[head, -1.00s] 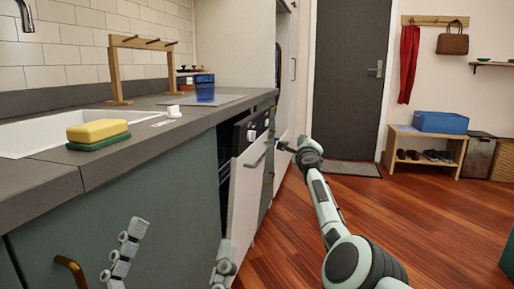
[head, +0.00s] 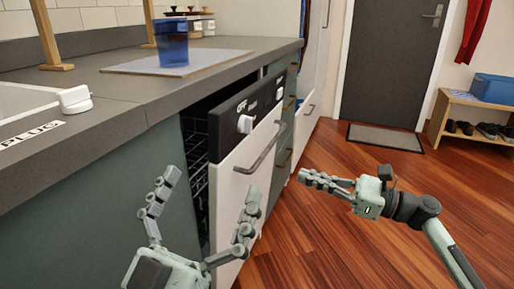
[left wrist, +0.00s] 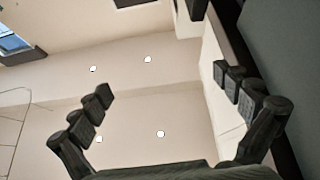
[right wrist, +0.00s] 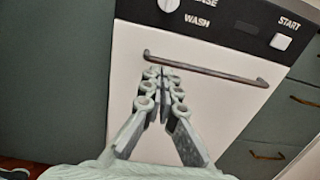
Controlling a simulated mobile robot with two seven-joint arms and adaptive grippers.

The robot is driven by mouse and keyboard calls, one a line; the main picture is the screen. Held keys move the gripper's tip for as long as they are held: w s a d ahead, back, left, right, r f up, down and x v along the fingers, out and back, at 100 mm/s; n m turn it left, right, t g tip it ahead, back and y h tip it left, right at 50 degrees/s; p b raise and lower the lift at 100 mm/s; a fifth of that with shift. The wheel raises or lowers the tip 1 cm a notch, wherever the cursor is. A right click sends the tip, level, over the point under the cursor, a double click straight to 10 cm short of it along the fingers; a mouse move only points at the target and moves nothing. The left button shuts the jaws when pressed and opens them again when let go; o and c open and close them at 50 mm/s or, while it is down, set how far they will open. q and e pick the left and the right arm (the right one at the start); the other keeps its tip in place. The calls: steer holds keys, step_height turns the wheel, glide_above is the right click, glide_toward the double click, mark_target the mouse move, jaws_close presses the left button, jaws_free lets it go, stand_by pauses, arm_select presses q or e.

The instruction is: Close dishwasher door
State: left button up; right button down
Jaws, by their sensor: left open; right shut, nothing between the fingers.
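The dishwasher door (head: 237,185) is partly open, tilted out from the counter front, with a dark gap and rack (head: 195,160) showing behind its left edge. It has a black control strip with white knobs and a grey bar handle (head: 262,148). The right wrist view shows its white front (right wrist: 235,110) squarely. My left gripper (head: 205,205) is open at the door's left edge; one finger overlaps the door front in the head view, and contact is unclear. My right gripper (head: 305,178) is shut and empty, out in front of the door; its tips (right wrist: 158,72) overlap the handle in the right wrist view.
The counter (head: 120,95) overhangs the door and holds a blue cup (head: 172,45) on a mat. Green cabinet fronts (head: 90,190) flank the dishwasher. The wood floor (head: 350,240) is open to the right, towards a doormat and a shoe bench.

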steer(key=b, duration=0.1)
glide_toward(236, 158)
steer(key=shift+g, duration=0.3)
steer(key=x, duration=0.6)
steer(key=shift+w+a, duration=0.3)
steer(key=shift+w, duration=0.05)
arm_select(q)
steer(key=shift+s+a+r+t+h, duration=0.15)
steer(key=shift+s+a+r+t, duration=0.15)
steer(key=shift+r+t, duration=0.25)
steer(key=shift+s+a+r+t+h, duration=0.2)
steer(key=shift+s+r+t, duration=0.1)
steer(key=shift+r+t, duration=0.2)
